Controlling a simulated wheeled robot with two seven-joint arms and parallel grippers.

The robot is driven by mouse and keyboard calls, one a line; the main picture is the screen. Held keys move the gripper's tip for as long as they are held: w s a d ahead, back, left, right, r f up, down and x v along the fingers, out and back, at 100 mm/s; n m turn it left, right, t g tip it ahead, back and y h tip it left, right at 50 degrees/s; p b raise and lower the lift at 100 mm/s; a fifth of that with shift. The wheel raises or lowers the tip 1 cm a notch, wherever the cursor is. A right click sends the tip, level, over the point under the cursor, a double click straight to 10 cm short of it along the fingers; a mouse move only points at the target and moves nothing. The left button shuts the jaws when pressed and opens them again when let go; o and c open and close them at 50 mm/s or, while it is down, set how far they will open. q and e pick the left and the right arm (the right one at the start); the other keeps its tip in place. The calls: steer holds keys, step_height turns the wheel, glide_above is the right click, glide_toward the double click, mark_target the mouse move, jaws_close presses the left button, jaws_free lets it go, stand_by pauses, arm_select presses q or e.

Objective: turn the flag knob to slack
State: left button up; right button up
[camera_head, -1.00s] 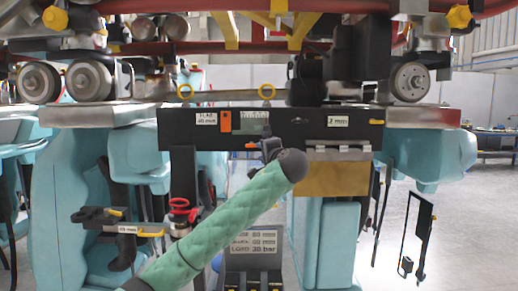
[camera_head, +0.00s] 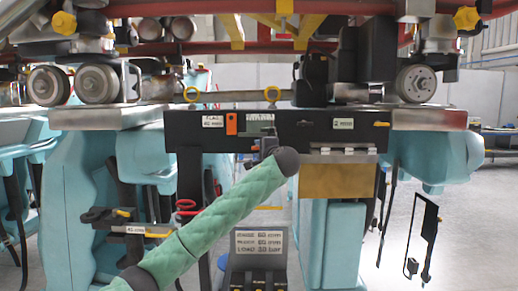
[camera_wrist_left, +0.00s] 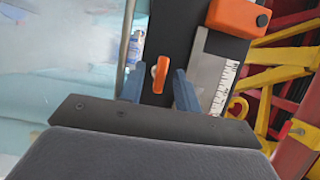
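A dark panel (camera_head: 300,132) carries a label (camera_head: 213,122) that seems to read "FLAG 40 mm", an orange block (camera_head: 231,123) and a scale (camera_head: 260,124). In the left wrist view a small orange knob (camera_wrist_left: 160,75), apparently the flag knob, stands on the dark panel near the scale (camera_wrist_left: 222,88). My left gripper (camera_wrist_left: 160,88) is open, its two blue fingers on either side of the knob with visible gaps. In the head view my left gripper (camera_head: 264,146) is small at the panel's lower edge, partly hidden by my wrist. My right gripper is not in view.
Wheels (camera_head: 97,83) and a red and yellow frame (camera_head: 310,35) stand above the panel. A larger orange block (camera_wrist_left: 236,17) sits close beyond the fingers in the wrist view. A thin black frame (camera_head: 423,235) hangs at right; a label board (camera_head: 259,243) stands below.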

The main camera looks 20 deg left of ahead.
arm_select(q)
steer(key=shift+w+a, duration=0.15)
steer(key=shift+w, duration=0.05)
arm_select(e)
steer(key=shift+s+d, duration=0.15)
arm_select(q)
jaws_close()
